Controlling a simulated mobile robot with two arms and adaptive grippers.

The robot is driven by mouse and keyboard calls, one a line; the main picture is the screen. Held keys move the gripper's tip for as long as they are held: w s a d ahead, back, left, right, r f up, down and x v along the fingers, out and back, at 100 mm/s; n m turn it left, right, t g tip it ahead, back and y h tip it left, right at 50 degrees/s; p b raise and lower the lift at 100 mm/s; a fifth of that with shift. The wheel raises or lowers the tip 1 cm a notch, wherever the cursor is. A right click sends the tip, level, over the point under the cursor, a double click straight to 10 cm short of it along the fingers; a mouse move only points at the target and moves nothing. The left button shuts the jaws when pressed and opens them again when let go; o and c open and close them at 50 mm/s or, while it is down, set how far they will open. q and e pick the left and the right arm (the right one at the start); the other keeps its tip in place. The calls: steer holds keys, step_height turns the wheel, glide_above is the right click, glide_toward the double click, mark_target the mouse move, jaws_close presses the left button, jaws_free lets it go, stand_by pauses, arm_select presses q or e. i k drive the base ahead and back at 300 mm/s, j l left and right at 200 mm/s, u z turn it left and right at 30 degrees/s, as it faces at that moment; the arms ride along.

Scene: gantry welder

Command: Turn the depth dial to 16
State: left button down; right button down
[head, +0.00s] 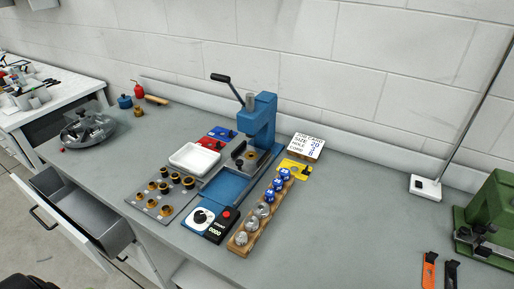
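The likely depth dial (202,217) is a white round face with a black knob, on a small blue panel at the front of the blue press. Its markings and setting are too small to read. A black counter box (221,226) with a red button sits just right of it. The blue lever press (260,124) stands behind, its black-handled lever raised to the upper left. Neither of my grippers is in view.
A wooden rack (240,248) with blue and grey pieces stands right of the dial. A plate with black and brass rings (163,189) lies left. A white tray (194,158) sits behind. An open drawer (82,210) juts out at left. The bench at right-centre is clear.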

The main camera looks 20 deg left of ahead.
mark_target(200, 217)
steer(key=u, duration=1.3)
steer(key=k+z, duration=0.1)
